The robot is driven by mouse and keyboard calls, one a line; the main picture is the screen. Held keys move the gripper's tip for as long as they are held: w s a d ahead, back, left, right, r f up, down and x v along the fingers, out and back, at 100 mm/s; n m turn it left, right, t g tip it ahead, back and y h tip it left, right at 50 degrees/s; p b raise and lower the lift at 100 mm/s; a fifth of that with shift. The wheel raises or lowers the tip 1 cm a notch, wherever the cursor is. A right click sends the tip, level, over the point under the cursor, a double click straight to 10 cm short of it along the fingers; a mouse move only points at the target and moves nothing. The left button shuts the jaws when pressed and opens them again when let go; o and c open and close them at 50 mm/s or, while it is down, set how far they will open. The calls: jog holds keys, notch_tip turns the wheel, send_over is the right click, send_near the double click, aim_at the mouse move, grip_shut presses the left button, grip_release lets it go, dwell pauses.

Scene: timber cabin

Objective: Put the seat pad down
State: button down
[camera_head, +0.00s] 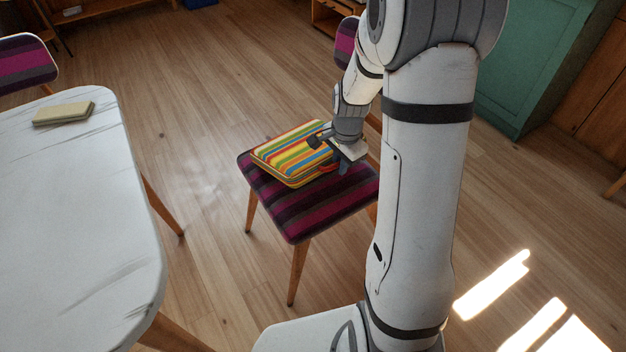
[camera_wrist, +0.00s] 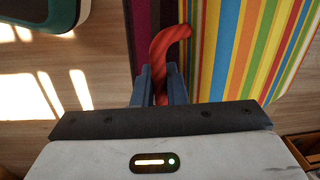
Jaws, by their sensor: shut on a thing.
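The seat pad (camera_head: 290,150) is a thick cushion with bright yellow, orange, green, blue and red stripes. It is over the seat of a chair (camera_head: 300,216) with dark purple and magenta stripes. It looks to be on the seat, but I cannot tell if its whole underside touches. My gripper (camera_head: 331,165) is at the pad's right side, shut on its red loop handle. In the wrist view, the red loop (camera_wrist: 163,50) stands between the two fingers of my gripper (camera_wrist: 160,88), with the striped pad (camera_wrist: 240,50) to the right.
A white table (camera_head: 70,220) stands at left, with a pale yellow block (camera_head: 63,113) on it. Another striped chair (camera_head: 25,65) is at the far left. A green cabinet (camera_head: 530,65) stands at the back right. Wooden floor (camera_head: 200,70) is open behind the chair.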

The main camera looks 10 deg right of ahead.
jog(key=shift+s+d+f+m+b, duration=0.1)
jog(key=shift+s+f+m+b, duration=0.1)
jog(key=shift+f+m+b, duration=0.3)
jog(key=shift+s+d+n+t+y, duration=0.5)
jog(key=shift+s+d+n+t, duration=0.2)
jog(key=shift+s+d+n, duration=0.4)
jog(key=n+t+y+b, duration=0.2)
jog(key=b, duration=0.3)
send_near(357, 199)
jog(key=x, duration=0.6)
jog(key=c, duration=1.5)
grip_release()
jog(key=shift+r, duration=0.1)
jog(key=shift+o, duration=0.2)
jog(key=shift+d, duration=0.1)
